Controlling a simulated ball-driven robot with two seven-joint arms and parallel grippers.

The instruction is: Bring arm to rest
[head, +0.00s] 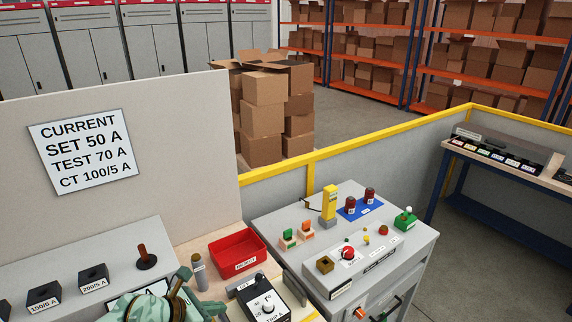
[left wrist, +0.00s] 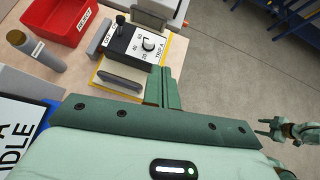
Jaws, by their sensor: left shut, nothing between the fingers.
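My left gripper (head: 184,273) is at the bottom of the head view, low over the near bench, left of the black trip dial box (head: 262,298). In the left wrist view its green fingers (left wrist: 163,88) are together with nothing between them. They point toward the dial box (left wrist: 137,43) and overlap the bench edge in the picture. My right gripper (left wrist: 268,128) shows small at the right edge of the left wrist view, over the floor, its fingers apart and empty. It is not in the head view.
A red reject bin (head: 237,254) and a grey cylinder (head: 199,271) stand close by on the bench. Black CT blocks (head: 93,277) are at left. A grey control console (head: 387,238) stands right. A sign board (head: 110,200) rises behind. Open floor (left wrist: 250,50) lies beyond the bench.

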